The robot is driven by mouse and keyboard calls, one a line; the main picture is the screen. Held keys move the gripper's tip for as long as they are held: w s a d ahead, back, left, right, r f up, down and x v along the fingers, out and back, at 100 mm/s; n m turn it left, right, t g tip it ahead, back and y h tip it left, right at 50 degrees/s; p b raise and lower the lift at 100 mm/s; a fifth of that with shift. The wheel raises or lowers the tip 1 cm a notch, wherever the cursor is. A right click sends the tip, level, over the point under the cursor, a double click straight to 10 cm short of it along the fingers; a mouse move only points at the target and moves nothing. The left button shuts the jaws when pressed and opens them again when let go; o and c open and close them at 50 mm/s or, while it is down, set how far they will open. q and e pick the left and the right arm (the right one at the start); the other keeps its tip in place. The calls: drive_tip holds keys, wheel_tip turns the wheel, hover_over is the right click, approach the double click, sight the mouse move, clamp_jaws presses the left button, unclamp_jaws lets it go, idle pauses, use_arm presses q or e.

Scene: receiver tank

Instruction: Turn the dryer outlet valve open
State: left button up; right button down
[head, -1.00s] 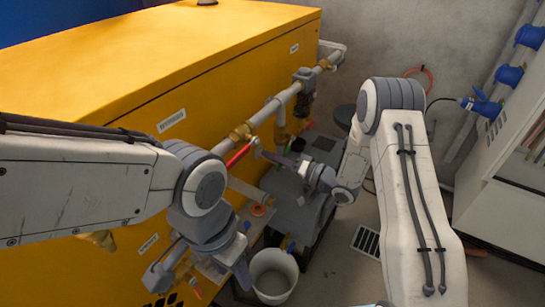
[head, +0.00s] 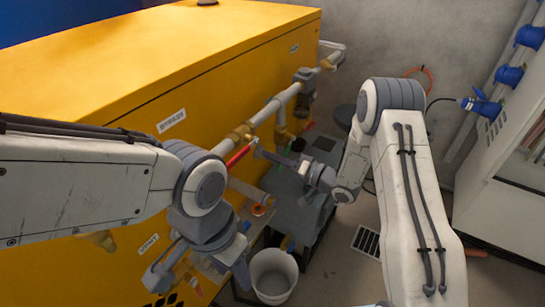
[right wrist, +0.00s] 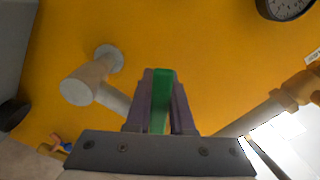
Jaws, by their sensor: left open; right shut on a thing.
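My right gripper (head: 268,155) is at the pipe along the yellow housing, just right of a red lever handle (head: 240,155). In the right wrist view its jaws (right wrist: 160,98) are shut on a green handle (right wrist: 161,100), which stands upright between them. Where the green handle joins its valve is hidden behind the gripper. My left gripper (head: 241,270) is open and low beside the housing, above and left of a white bucket (head: 285,277). A grey pipe (head: 265,113) with brass fittings runs along the housing.
The yellow housing (head: 150,60) fills the left side. A grey box (head: 298,212) stands below the right gripper. A white cabinet (head: 500,185) with blue sockets stands at right. A gauge (right wrist: 285,5) is on the yellow panel. Floor shows around a grate (head: 367,241).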

idle(0.5)
drive_tip(key=w+f+n+b, duration=0.1)
drive_tip(key=n, duration=0.1)
drive_tip(key=d+f+n+b, duration=0.1)
drive_tip(key=n, duration=0.1)
drive_tip(key=shift+w+d, duration=0.15)
drive_tip(key=shift+w, duration=0.2)
drive_tip(key=c, duration=0.8)
unclamp_jaws()
drive_tip(key=shift+r, duration=0.1)
